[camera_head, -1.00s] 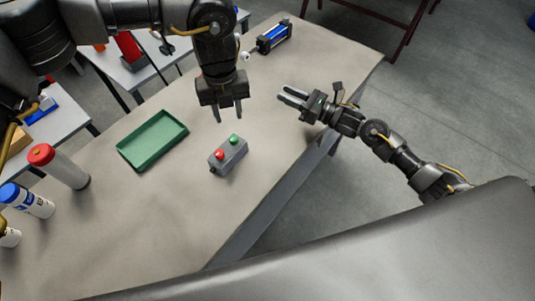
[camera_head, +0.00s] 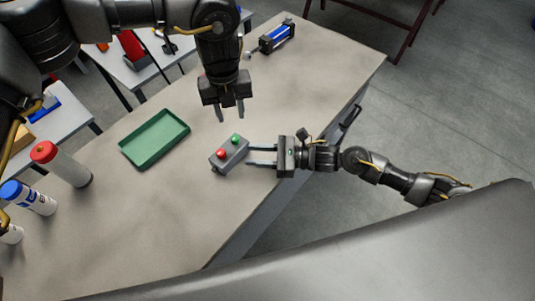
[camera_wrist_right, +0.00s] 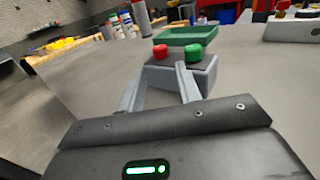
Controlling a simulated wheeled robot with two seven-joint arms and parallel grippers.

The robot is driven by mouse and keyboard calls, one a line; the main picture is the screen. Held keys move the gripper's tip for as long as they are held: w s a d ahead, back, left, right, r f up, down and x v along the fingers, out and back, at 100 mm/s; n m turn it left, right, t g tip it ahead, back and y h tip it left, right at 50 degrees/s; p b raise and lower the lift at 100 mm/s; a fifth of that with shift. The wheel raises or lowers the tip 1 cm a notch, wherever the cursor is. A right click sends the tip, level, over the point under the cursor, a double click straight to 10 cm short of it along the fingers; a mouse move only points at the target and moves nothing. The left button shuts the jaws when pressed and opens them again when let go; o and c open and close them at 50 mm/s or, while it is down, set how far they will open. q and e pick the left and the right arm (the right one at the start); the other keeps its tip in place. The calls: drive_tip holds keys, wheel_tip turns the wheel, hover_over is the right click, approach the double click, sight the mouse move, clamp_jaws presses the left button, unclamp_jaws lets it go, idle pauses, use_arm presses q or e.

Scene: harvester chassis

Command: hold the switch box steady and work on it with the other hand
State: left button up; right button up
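The grey switch box (camera_head: 229,156) sits on the table, with a red button and a green button on top. My right gripper (camera_head: 248,156) is open, its two fingers pointing at the right end of the box. In the right wrist view, the switch box (camera_wrist_right: 195,76) stands just ahead of the right gripper (camera_wrist_right: 157,78); I cannot tell whether a finger touches it. My left gripper (camera_head: 229,114) is open and empty, pointing down above and behind the box, apart from it.
A green tray (camera_head: 154,139) lies left of the box. Bottles, one red-capped (camera_head: 62,163) and one blue-capped (camera_head: 28,197), stand at the left. A blue device (camera_head: 277,36) sits at the far end. The table (camera_head: 190,220) is clear in front of the box.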

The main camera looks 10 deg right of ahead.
sight(231, 156)
drive_tip(key=x, duration=0.7)
drive_tip(key=shift+a+f, duration=0.1)
drive_tip(key=shift+a, duration=0.15)
clamp_jaws()
idle(1.1)
